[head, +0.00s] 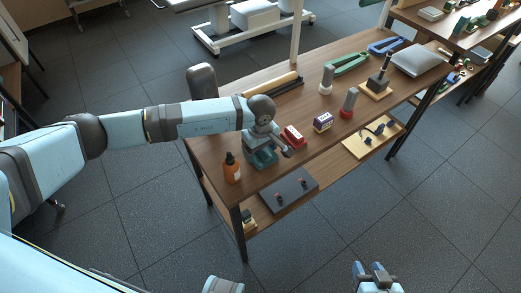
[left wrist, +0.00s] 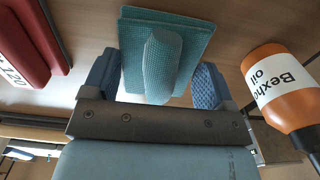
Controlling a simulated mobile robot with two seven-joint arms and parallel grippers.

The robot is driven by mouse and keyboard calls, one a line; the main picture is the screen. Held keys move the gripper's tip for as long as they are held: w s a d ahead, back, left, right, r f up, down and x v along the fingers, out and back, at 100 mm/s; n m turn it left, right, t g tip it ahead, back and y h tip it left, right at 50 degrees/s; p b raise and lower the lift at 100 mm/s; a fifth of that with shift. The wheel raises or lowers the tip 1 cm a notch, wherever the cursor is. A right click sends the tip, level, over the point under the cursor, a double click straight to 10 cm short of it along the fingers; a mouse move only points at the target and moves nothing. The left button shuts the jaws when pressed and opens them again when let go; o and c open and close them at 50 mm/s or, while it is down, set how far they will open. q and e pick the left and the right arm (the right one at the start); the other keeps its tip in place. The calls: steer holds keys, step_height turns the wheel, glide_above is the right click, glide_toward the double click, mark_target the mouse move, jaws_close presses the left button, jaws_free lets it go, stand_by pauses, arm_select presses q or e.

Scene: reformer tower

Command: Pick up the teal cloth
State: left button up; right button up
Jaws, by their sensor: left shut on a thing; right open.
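The teal cloth (head: 264,160) is at the near left part of the wooden bench top in the head view, under my left gripper (head: 268,150). In the left wrist view the cloth (left wrist: 198,42) is a flat textured pad with a raised rounded ridge in the middle. My left gripper (left wrist: 158,85) has its blue fingers on either side of the cloth and is shut on it. My right gripper (head: 376,277) is open and empty at the bottom of the head view, away from the bench.
An orange oil bottle (head: 232,169) stands close to the left of the cloth. A red block (head: 293,136) and a purple-and-white box (head: 323,122) are to its right. A dark plate (head: 290,190) lies on the lower shelf.

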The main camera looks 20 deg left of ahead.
arm_select(q)
step_height(320, 180, up, 20)
stand_by(0.4)
steer(key=shift+o, duration=0.3)
steer(key=shift+f, duration=0.1)
